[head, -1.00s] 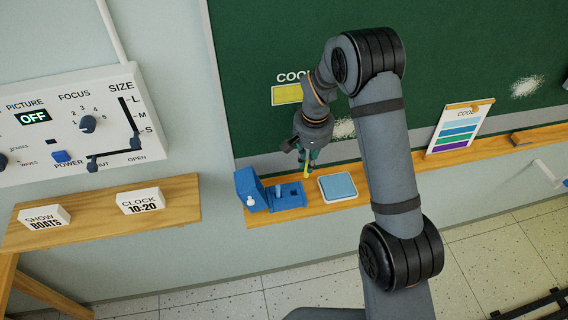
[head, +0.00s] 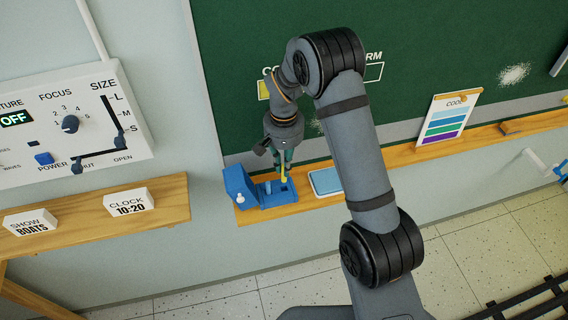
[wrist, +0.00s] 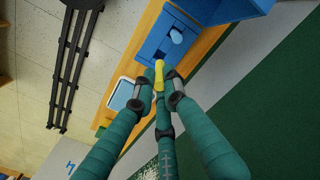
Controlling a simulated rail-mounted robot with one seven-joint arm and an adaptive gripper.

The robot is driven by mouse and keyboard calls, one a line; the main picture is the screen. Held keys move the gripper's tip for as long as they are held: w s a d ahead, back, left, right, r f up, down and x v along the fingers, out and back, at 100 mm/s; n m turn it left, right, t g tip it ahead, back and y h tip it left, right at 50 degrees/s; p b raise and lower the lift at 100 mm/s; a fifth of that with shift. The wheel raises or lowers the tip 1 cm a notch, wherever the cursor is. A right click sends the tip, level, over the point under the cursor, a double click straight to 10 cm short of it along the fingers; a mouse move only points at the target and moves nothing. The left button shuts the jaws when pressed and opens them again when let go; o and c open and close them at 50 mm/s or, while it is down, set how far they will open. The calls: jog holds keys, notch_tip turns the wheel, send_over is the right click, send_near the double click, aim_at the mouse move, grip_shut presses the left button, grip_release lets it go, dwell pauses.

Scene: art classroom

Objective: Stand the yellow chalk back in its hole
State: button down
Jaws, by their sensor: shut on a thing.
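My gripper (head: 284,166) is shut on the yellow chalk (head: 284,175), which points down from the fingertips. In the wrist view the chalk (wrist: 159,74) sticks out beyond the green fingers (wrist: 162,92), with its tip at the near part of the blue chalk box (wrist: 192,57). A pale blue chalk (wrist: 177,36) stands in the box, beside a dark opening. I cannot tell whether the yellow tip touches the box or is inside a hole.
The box stands on a wooden ledge (head: 400,165) below the green board. A pale blue pad (head: 326,182) lies just right of the box. A colour card (head: 449,120) leans farther right. A control panel (head: 70,120) and wooden shelf (head: 90,220) are at the left.

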aim_at(284, 181)
jog(key=shift+f+b, duration=2.25)
jog(key=shift+f, duration=0.9)
jog(key=c, duration=1.7)
grip_release()
jog(key=shift+o, duration=1.1)
jog(key=shift+r, duration=0.1)
jog(key=shift+r+p, duration=2.35)
jog(key=shift+r, duration=1.1)
jog(key=shift+r+p, duration=0.9)
jog(key=shift+r, duration=0.65)
